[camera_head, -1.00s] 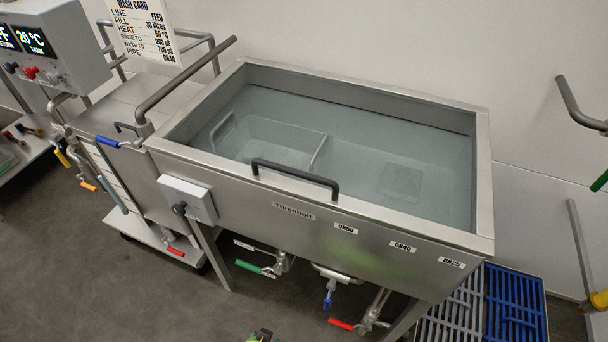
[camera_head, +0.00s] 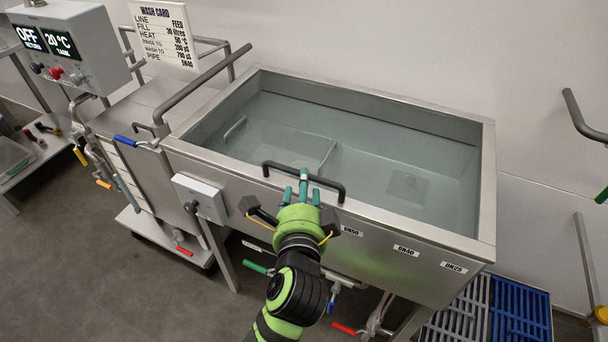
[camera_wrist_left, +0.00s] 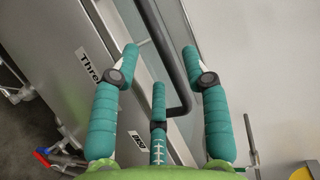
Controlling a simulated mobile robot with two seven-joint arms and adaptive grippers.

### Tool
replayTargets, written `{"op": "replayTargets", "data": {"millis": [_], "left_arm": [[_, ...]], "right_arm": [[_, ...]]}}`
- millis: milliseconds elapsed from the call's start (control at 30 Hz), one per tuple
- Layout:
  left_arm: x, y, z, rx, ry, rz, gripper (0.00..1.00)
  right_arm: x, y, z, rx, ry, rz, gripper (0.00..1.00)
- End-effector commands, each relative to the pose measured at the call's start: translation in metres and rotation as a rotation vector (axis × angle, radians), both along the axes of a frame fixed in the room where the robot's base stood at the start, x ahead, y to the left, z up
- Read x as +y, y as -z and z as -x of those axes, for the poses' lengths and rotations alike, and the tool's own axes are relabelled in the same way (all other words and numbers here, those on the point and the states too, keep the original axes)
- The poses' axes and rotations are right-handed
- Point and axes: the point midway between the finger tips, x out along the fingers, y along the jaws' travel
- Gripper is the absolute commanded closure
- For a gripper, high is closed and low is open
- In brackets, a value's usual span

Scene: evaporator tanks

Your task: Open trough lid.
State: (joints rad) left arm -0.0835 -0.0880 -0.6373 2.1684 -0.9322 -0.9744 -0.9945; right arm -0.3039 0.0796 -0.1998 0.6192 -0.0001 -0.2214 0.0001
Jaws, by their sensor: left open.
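The steel trough (camera_head: 486,160) stands in the middle of the head view. Its top looks greyish and see-through, with a divider visible inside; I cannot tell a clear lid from open water. A dark bar handle (camera_head: 328,182) lies along its front edge and also shows in the left wrist view (camera_wrist_left: 171,55). My left gripper (camera_head: 303,184) reaches up from below at the handle's middle. In the left wrist view its teal fingers (camera_wrist_left: 160,66) are open and spread, with the handle bar between them. Contact is unclear. My right gripper is not in view.
A control box (camera_head: 200,197) sits on the trough's front left. A bent rail (camera_head: 198,80) rises at its left end, near a wash card (camera_head: 163,35). Coloured valve levers (camera_head: 343,328) hang below. Blue grating (camera_head: 520,310) lies at the lower right. Floor at lower left is clear.

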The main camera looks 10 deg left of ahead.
Motion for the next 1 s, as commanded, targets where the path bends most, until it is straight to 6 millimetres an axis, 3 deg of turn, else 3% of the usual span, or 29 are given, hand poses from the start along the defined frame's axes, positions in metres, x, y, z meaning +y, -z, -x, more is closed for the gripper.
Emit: {"op": "replayTargets", "data": {"millis": [100,300,633,667,700,767,1000], "left_arm": [[0.002,0.002,-0.02,-0.002,0.001,-0.002,0.54],[0.003,0.007,-0.041,-0.001,0.002,0.001,0.54],[0.004,0.009,-0.046,0.002,0.002,0.004,0.54],[0.004,0.009,-0.046,0.002,0.002,0.004,0.62],[0.004,0.009,-0.046,0.002,0.002,0.004,0.78],[0.004,0.009,-0.045,0.002,0.002,0.004,1.0],[0.004,0.008,-0.046,0.001,0.002,0.001,1.0]], "right_arm": [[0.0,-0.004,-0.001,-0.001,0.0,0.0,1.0],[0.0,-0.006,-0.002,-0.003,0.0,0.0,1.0],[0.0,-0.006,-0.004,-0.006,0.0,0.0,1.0],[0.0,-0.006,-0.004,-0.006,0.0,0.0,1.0],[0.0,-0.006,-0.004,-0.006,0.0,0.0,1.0],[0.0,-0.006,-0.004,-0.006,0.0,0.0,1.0],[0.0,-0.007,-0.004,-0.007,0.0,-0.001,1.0]]}}
